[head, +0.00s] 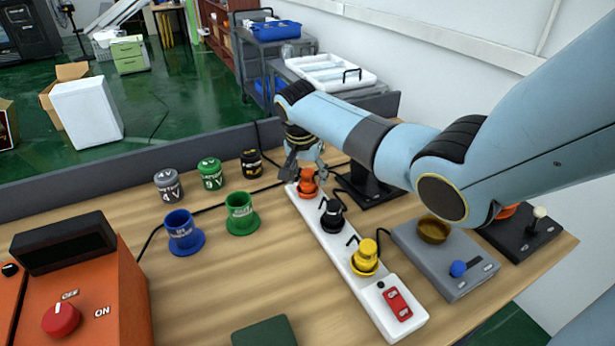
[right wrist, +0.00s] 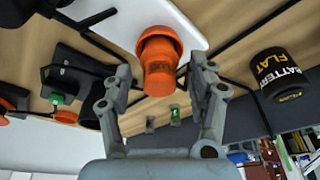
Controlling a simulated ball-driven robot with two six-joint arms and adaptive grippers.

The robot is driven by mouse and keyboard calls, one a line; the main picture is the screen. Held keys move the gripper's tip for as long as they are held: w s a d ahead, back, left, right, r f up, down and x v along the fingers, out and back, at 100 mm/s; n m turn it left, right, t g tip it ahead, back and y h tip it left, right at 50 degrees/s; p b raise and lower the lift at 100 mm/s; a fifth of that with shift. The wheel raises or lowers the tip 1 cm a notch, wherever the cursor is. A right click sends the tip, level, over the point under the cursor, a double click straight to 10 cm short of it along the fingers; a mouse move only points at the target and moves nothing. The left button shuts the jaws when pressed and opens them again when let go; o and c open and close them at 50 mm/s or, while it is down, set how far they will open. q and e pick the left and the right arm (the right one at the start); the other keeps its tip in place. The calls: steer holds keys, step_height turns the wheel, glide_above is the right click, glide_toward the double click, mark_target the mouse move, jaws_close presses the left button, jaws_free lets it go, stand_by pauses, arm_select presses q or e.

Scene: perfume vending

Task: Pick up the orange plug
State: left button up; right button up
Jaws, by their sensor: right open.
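The orange plug (head: 307,183) sits at the far end of the white power strip (head: 318,232) on the wooden table. My right gripper (head: 304,170) is over that end of the strip, right at the plug. In the right wrist view the orange plug (right wrist: 159,62) stands between the two fingers of my right gripper (right wrist: 160,95). The fingers are apart, with gaps showing on both sides of the plug. A black plug (head: 333,217) and a yellow plug (head: 366,257) are in the same strip, nearer the front. My left gripper is not in view.
A grey box with a blue knob (head: 458,268) and a black joystick box (head: 522,235) stand right of the strip. Blue (head: 183,232) and green (head: 241,213) cups, several small batteries and an orange control box (head: 85,290) are left. Black cables run beside the strip.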

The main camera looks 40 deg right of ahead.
steer(key=shift+s, duration=0.1)
jaws_close()
